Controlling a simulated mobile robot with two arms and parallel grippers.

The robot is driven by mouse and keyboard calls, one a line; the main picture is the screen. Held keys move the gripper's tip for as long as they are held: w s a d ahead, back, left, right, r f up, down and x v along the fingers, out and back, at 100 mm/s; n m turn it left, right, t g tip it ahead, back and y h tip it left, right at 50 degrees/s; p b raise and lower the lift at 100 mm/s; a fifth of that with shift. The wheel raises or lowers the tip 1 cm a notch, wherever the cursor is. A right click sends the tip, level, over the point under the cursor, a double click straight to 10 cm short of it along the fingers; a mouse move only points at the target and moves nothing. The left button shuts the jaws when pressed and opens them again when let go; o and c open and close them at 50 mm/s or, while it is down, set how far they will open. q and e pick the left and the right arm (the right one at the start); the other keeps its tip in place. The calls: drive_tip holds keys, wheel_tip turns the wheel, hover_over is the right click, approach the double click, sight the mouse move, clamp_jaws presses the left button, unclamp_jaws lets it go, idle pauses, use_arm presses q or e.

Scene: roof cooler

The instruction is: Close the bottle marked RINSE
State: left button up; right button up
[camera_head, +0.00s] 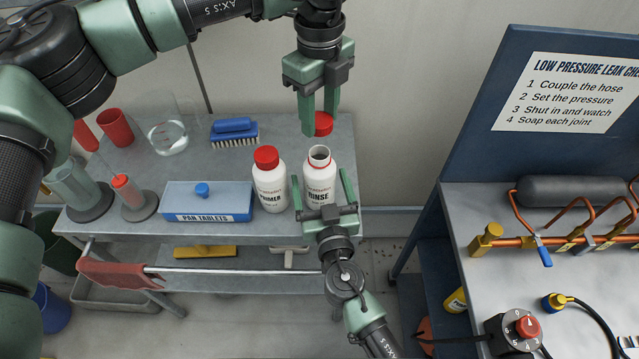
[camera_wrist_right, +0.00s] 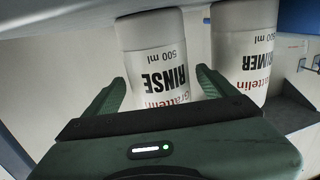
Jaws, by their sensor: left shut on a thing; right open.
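The white RINSE bottle (camera_head: 319,182) stands upright and uncapped on the cart top, its red-rimmed mouth open. My left gripper (camera_head: 321,128) comes down from above, shut on a red cap (camera_head: 323,121) held above and slightly behind the bottle mouth, apart from it. My right gripper (camera_head: 323,190) is open in front of the RINSE bottle, one finger on each side. In the right wrist view, the RINSE bottle (camera_wrist_right: 163,65) appears upside down between the open fingers; I cannot tell whether they touch it. The white PRIMER bottle (camera_head: 270,188) with its red cap on stands just left.
A workbench (camera_head: 470,215) with copper pipes is at right.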

sight(320, 135)
drive_tip(key=shift+w+a, duration=0.1)
drive_tip(key=shift+w, duration=0.45)
clamp_jaws()
use_arm(q)
drive_tip(key=shift+f, duration=2.5)
drive_tip(key=shift+f, duration=0.9)
drive_tip(key=shift+f, duration=0.6)
